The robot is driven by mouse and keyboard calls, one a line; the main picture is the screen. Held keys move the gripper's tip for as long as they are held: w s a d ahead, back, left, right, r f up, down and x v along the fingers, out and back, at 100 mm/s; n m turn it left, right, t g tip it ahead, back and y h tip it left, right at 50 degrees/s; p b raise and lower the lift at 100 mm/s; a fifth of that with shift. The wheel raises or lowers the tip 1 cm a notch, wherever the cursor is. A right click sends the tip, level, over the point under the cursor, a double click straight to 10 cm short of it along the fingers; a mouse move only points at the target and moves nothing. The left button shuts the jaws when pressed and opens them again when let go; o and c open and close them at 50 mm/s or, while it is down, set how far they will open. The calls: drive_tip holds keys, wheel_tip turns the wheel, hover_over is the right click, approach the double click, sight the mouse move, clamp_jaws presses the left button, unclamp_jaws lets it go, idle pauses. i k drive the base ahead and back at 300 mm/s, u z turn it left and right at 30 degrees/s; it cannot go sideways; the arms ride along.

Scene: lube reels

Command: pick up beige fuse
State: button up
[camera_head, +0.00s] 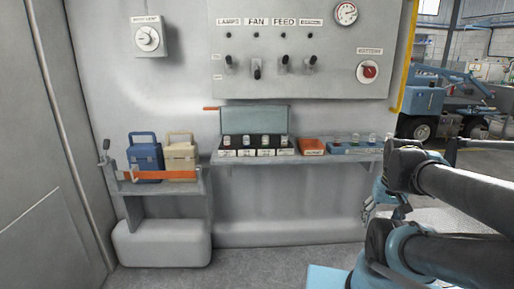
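The beige fuse (181,156) appears to be the beige block with a looped handle on the small shelf at the left. It stands upright, just right of a similar blue block (145,160). An orange bar (160,175) runs across the front of both and hides part of their lower faces. My gripper (369,212) is at the right, well apart from the beige fuse and lower than the workbench top. It is small and dark in the picture, and its finger opening is unclear. I see nothing clearly held in it.
A grey bench (300,158) holds an open case (253,120) with several small jars, an orange tray (311,146) and a blue tray (353,149). A switch panel (300,50) is above. A grey bulky base (162,243) is under the shelf. Floor between is clear.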

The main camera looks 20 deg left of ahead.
sight(284, 137)
drive_tip(key=k, duration=1)
drive_tip(key=u, duration=0.65)
drive_tip(key=i, duration=0.9)
drive_tip(key=z, duration=0.05)
